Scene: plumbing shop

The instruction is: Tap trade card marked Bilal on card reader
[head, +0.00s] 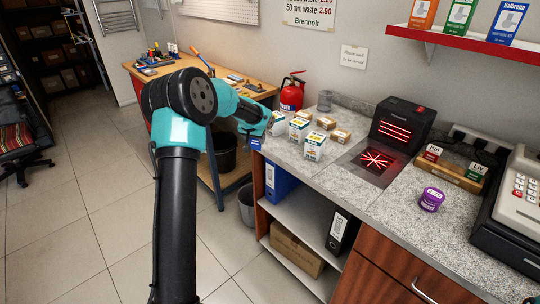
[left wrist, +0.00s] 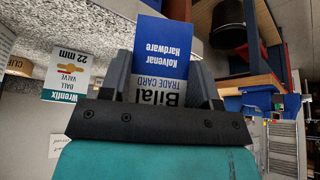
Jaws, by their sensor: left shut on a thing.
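My left gripper (head: 257,136) is shut on the trade card marked Bilal, which is blue and white. In the left wrist view the card (left wrist: 160,60) stands out from between the two fingers, with "Kolvenar Hardware" on its blue part. In the head view only a small blue part of the card (head: 256,144) shows, by the counter's left end near the small boxes. I cannot make out for certain which device is the card reader. A black unit (head: 402,122) with red lines stands behind a dark plate (head: 376,160) with a red scan pattern. My right gripper is not in view.
Several small boxes (head: 314,147) stand on the counter's left end. A wooden rack (head: 447,171) holds cards marked Rui and Liv. A purple tub (head: 431,199) and a cash register (head: 517,205) are at the right. The counter front by the tub has free room.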

